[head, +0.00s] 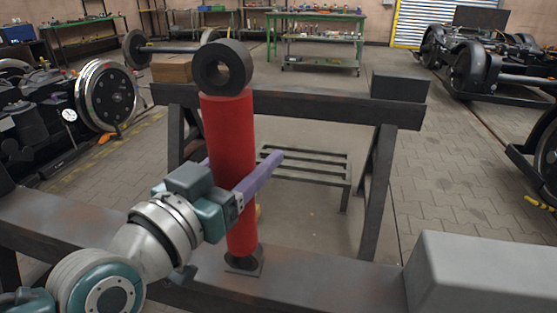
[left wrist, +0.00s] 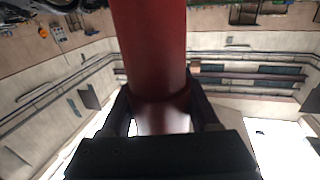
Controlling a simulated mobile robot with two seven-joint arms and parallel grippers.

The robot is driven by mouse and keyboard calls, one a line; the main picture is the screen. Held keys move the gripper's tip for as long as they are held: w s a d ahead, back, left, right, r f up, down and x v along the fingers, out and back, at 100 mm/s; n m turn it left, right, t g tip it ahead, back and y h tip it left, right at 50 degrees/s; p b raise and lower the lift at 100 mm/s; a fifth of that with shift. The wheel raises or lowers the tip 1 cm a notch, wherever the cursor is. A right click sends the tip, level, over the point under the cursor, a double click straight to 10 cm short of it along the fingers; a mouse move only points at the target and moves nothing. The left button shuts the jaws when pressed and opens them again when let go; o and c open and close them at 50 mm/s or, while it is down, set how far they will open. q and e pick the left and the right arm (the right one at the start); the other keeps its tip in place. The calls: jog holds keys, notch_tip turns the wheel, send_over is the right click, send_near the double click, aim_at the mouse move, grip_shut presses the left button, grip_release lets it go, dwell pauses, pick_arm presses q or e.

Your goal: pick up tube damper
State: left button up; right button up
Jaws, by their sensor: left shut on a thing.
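The tube damper (head: 229,130) is a thick red cylinder with a dark ring eye at its top and a dark eye at its lower end. It stands nearly upright in the head view, its lower end at the front beam of a dark steel stand (head: 310,276). I cannot tell whether it touches the beam. My left gripper (head: 232,184) comes in from the left, with its purple fingers on either side of the red tube, shut on it at its lower half. In the left wrist view the red tube (left wrist: 150,50) runs up between the dark fingers. My right gripper is out of view.
A grey block (head: 480,275) sits on the stand at front right, and a dark block (head: 400,87) at back right. A slatted rack (head: 305,165) stands behind the damper. Wheelsets and bogies stand left and right; a green workbench (head: 318,40) is at the back.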

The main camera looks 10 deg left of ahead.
pick_arm(q)
grip_shut()
jog(key=shift+r, duration=0.2)
